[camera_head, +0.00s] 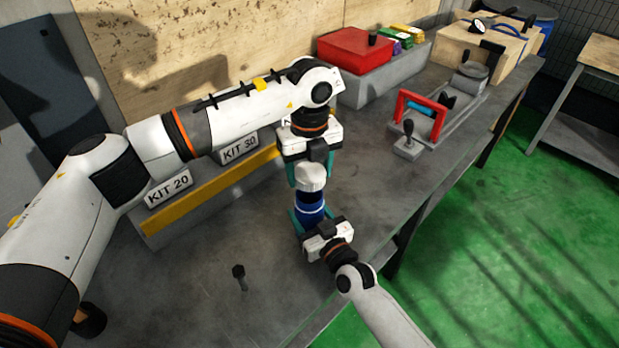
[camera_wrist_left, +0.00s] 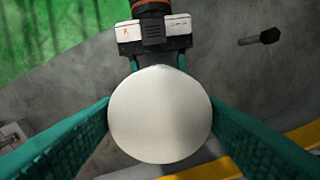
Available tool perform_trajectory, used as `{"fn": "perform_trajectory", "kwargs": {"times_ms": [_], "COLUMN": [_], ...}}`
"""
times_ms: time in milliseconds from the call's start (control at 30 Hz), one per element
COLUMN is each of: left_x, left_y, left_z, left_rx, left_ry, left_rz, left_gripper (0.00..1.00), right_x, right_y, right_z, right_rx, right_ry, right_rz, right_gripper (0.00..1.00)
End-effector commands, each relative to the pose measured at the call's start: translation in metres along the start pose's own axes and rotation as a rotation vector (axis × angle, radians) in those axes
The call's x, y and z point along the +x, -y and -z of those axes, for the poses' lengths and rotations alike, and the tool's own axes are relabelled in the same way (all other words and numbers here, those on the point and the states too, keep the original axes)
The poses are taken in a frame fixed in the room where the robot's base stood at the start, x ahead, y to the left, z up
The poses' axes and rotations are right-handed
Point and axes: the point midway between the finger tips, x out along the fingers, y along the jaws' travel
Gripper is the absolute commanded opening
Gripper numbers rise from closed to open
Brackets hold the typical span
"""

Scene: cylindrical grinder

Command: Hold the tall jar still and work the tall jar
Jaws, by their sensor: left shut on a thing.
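The tall jar stands upright on the table, with a blue body (camera_head: 309,210) and a rounded white lid (camera_head: 311,177). In the left wrist view the lid (camera_wrist_left: 160,115) is a pale disc seen from above. My left gripper (camera_head: 310,172) points down from above, shut on the lid with a teal finger on either side. My right gripper (camera_head: 311,214) comes in from the front, low down, with its teal fingers closed around the blue body. The lower body is partly hidden by the right gripper.
A dark bolt (camera_head: 239,276) lies on the grey table (camera_head: 190,295) at the front. A grey and yellow rack with KIT 20 (camera_head: 168,190) and KIT 30 (camera_head: 239,148) labels stands behind left. A red box (camera_head: 355,50) and a red-handled fixture (camera_head: 421,107) stand farther back.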

Motion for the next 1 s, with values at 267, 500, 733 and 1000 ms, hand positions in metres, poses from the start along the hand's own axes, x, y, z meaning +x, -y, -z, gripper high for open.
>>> {"fn": "perform_trajectory", "kwargs": {"times_ms": [267,500,733,1000], "left_x": [-0.001,-0.001,-0.001,0.002], "left_y": [0.0,0.0,0.0,0.0], "left_z": [0.0,0.0,0.0,0.0], "left_rx": [0.0,0.0,0.0,0.0], "left_ry": [0.0,0.0,0.0,0.0], "left_rz": [0.001,0.001,0.001,0.001], "left_gripper": [0.36,0.36,0.36,0.36], "right_x": [0.0,0.0,-0.006,-0.057], "right_y": [0.0,0.0,0.0,0.0], "right_z": [0.001,0.0,0.001,0.003], "right_rx": [0.0,0.0,0.001,0.001], "right_ry": [-0.002,-0.001,-0.002,-0.004], "right_rz": [0.0,0.0,0.0,0.0], "right_gripper": [0.7,0.85,0.85,0.85]}}
